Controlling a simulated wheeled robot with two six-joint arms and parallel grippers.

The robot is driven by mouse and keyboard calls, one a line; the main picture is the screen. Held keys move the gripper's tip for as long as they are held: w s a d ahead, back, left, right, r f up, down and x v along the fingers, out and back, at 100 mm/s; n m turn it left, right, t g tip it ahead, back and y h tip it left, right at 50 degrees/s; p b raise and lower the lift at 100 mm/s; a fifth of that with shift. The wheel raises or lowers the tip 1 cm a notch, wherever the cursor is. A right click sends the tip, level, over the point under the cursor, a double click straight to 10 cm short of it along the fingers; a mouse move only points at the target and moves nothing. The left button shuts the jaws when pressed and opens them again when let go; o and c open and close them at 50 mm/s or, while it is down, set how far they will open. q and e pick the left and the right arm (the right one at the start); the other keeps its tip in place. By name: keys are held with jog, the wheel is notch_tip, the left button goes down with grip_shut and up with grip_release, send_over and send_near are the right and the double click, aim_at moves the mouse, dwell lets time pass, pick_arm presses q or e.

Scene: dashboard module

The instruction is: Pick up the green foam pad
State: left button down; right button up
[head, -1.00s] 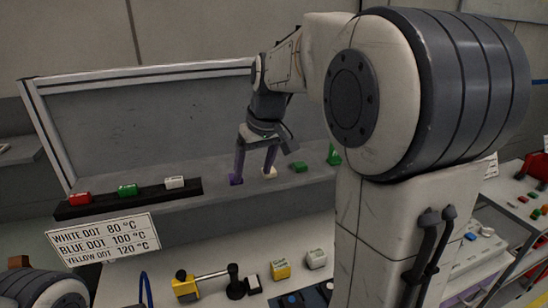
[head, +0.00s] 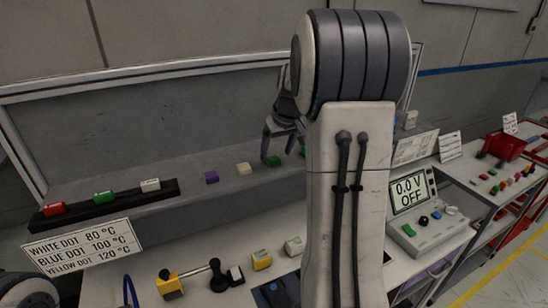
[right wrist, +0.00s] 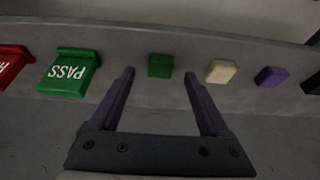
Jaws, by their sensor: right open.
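The green foam pad (head: 274,160) lies on the grey ledge, right of the cream pad (head: 244,168) and the purple pad (head: 211,177). My right gripper (head: 283,146) is open and empty at the green pad, partly hidden by my right arm in the head view. In the right wrist view the green pad (right wrist: 160,66) shows between and just beyond the two purple fingertips, apart from both. The cream pad (right wrist: 221,72) and the purple pad (right wrist: 271,77) lie to its right there. My left gripper is not in view.
A green PASS block (right wrist: 70,73) and a red block (right wrist: 12,62) stand left of the fingers in the wrist view. A black rack (head: 110,207) holds red, green and white blocks. A meter reading 0.0 V OFF (head: 409,194) stands on the bench at right.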

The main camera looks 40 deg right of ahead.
aim_at(274, 161)
jog(key=shift+x, duration=1.3)
grip_shut()
jog(key=shift+r, duration=0.1)
